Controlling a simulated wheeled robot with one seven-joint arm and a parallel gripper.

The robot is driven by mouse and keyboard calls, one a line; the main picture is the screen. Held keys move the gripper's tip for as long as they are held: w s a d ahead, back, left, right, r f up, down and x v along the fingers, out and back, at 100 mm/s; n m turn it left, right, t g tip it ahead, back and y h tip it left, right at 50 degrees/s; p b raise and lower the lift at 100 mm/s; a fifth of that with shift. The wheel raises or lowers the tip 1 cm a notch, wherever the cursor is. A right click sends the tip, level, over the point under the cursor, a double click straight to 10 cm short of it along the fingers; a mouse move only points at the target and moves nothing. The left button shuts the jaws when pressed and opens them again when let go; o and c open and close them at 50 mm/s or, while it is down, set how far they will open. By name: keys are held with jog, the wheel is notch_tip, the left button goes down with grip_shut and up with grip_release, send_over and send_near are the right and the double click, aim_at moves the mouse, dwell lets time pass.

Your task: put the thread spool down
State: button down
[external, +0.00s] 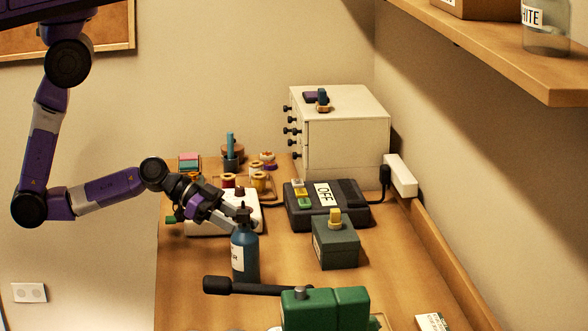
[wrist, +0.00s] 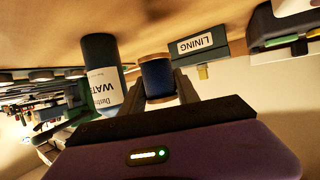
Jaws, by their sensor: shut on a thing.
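The thread spool (wrist: 157,78), dark blue thread between wooden ends, shows in the wrist view between the fingers of my gripper (wrist: 160,88). My gripper is shut on it. In the external view my gripper (external: 234,208) is low over the table, just behind the top of the blue bottle. The spool cannot be made out clearly there. I cannot tell whether the spool touches the wooden table (external: 190,285).
The blue water bottle (external: 244,258) stands close to the gripper; it also shows in the wrist view (wrist: 103,75). A green LINING box (external: 335,250) and a black OFF device (external: 350,200) are to the right. A green machine (external: 335,308) is in front. Spools stand behind.

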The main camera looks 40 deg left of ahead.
jog(key=shift+f, duration=3)
jog(key=shift+f, duration=0.2)
jog(key=c, duration=0.9)
grip_release()
jog(key=shift+r, duration=0.15)
jog(key=shift+r, duration=0.1)
jog(key=b+v, duration=0.3)
jog(key=v, duration=0.7)
jog(key=shift+a, duration=0.25)
jog(key=shift+s+a+r, duration=0.25)
jog(key=shift+a+r, duration=0.1)
jog(key=shift+a, duration=0.25)
